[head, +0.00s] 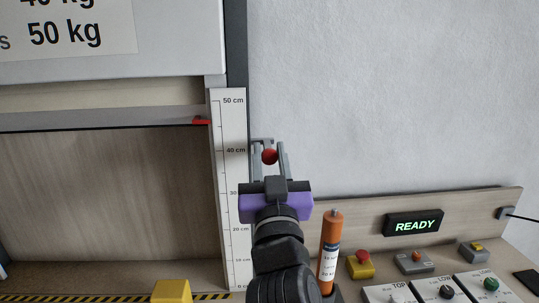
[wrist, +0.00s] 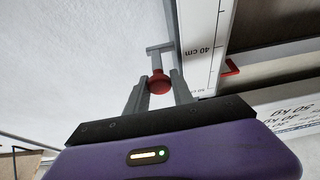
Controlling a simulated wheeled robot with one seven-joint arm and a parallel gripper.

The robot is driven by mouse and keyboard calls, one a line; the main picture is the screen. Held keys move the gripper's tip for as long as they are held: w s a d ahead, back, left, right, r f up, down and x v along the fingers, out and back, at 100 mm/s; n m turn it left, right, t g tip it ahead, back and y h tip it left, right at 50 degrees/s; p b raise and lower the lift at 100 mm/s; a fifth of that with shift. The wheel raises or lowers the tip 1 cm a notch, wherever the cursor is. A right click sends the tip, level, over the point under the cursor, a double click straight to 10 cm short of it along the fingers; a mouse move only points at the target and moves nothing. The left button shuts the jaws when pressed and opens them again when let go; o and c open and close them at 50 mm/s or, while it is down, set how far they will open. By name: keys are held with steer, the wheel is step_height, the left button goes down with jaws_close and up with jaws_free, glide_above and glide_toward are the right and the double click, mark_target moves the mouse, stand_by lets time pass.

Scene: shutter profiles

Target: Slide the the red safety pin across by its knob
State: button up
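The safety pin's round red knob (head: 269,157) is beside the height scale, near the 40 cm mark. In the wrist view the red knob (wrist: 158,84) lies between my fingertips, in front of a grey bracket (wrist: 155,49) at the wall. My gripper (head: 271,160) has one finger on each side of the knob, and it also shows in the wrist view (wrist: 159,88). The fingers are apart, with a narrow gap visible beside the knob.
The scale board (head: 229,190) stands close left of my gripper. A red pointer (head: 201,120) sits on the shutter's lower edge. An orange cylinder (head: 330,250) stands at lower right, before a panel with a lit READY display (head: 413,224) and several buttons. The wall at right is clear.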

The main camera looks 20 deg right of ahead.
jaws_close()
steer(key=shift+a, duration=0.1)
stand_by(1.0)
steer(key=shift+w+a+b, duration=0.2)
steer(key=shift+a+b, duration=0.35)
steer(key=shift+a, duration=0.15)
steer(key=shift+w+a+b, duration=0.25)
steer(key=shift+a+b, duration=0.35)
steer(key=shift+a, duration=0.05)
steer(key=shift+w+a+b, duration=0.2)
steer(key=shift+a+b, duration=0.35)
steer(key=shift+a, duration=0.15)
steer(key=o, duration=0.8)
jaws_free()
steer(key=shift+a, duration=0.1)
